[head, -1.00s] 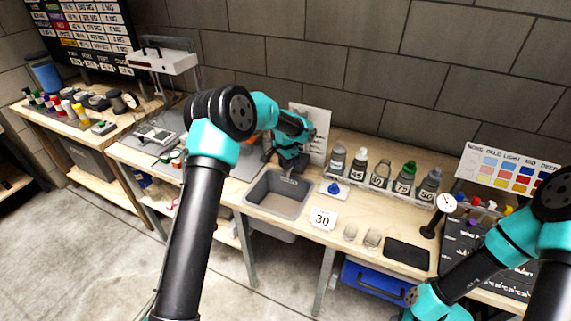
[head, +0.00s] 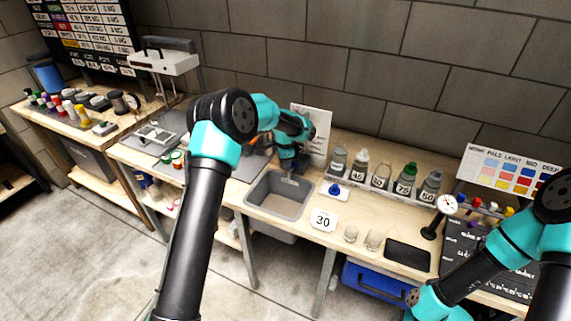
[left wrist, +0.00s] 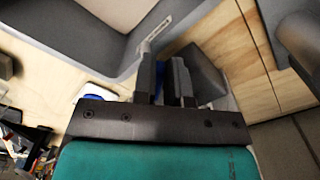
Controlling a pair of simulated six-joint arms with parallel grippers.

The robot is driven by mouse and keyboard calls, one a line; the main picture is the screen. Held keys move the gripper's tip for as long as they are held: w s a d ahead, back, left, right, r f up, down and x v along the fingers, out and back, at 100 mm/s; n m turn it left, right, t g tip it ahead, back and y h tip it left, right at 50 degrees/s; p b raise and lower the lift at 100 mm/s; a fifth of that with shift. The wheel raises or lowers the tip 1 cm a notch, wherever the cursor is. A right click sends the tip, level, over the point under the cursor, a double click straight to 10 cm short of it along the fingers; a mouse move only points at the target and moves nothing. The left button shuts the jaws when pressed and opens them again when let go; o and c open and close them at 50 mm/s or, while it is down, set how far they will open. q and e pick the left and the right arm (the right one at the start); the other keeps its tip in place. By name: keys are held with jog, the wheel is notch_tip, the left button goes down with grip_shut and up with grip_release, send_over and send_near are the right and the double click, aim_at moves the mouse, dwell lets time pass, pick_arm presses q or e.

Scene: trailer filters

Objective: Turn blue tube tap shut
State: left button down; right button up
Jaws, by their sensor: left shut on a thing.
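My left gripper (head: 288,168) is down at the back rim of the grey sink (head: 304,209). In the left wrist view its two fingers (left wrist: 163,82) are close together, with a sliver of blue, likely the blue tube tap, showing between them. The rest of the tap is hidden by the fingers. A small blue knob-like piece on a white base (head: 335,189) stands right of the sink, apart from the gripper. My right arm shows at the lower right, but its gripper is out of view.
A rack of numbered bottles (head: 383,178) stands right of my left gripper. A "30" card (head: 323,220), small glasses (head: 373,240), a black mat (head: 407,255) and a dial gauge (head: 447,205) are on the bench. A white sheet (head: 312,130) stands behind the gripper.

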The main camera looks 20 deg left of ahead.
pick_arm(q)
jog(key=shift+w+m, duration=0.1)
jog(key=shift+m, duration=0.4)
jog(key=c, duration=1.2)
grip_release()
jog(key=shift+o, duration=0.2)
jog(key=shift+r, duration=1.55)
jog(key=shift+s+r, duration=0.2)
jog(key=shift+r, duration=0.1)
jog(key=s+d, duration=0.2)
jog(key=s, duration=0.5)
jog(key=s+d+r, duration=0.1)
jog(key=s+d, duration=0.2)
jog(key=s, duration=0.4)
jog(key=shift+s+d+r, duration=0.15)
jog(key=shift+s+d, duration=0.1)
jog(key=shift+s, duration=0.1)
